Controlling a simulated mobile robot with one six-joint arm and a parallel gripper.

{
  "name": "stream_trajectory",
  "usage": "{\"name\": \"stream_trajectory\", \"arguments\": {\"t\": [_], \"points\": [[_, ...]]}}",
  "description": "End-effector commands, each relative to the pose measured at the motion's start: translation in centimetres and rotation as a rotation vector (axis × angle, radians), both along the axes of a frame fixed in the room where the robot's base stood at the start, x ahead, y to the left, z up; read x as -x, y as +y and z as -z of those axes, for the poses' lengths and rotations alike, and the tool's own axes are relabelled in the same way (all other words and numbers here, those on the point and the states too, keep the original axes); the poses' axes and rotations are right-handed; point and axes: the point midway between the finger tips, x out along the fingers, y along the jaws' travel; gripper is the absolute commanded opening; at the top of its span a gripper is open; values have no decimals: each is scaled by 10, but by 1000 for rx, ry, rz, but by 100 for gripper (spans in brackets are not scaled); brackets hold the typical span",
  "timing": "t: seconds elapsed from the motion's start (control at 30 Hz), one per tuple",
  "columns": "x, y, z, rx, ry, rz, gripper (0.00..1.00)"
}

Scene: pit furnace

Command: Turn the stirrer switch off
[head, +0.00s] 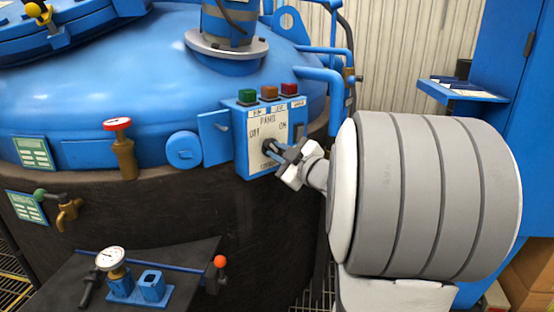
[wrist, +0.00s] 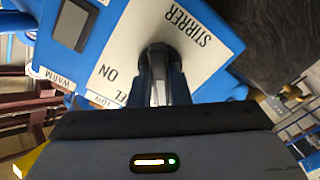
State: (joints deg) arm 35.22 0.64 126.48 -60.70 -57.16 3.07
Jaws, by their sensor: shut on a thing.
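The stirrer switch (head: 267,144) is a dark knob on a white label plate marked OFF at the left and ON at the right. The plate sits on the front of a blue control box (head: 244,164). My gripper (head: 275,149) is shut on the switch, reaching in from the right. In the wrist view the gripper's fingers (wrist: 160,80) close around the switch (wrist: 158,52), beside the STIRRER lettering. The fingers hide much of the switch, so I cannot tell which way it points.
The big blue-topped vessel (head: 100,90) fills the left. A red-topped valve (head: 122,150) and a gauge (head: 111,258) are to the left. Blue pipes (head: 322,74) run behind.

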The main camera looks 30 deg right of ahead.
Motion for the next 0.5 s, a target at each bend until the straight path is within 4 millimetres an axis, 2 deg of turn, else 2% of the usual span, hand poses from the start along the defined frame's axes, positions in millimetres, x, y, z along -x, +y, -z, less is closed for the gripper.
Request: {"name": "stream_trajectory", "arguments": {"t": [0.5], "points": [[0, 0, 1, 86, -15, 1, 0]]}}
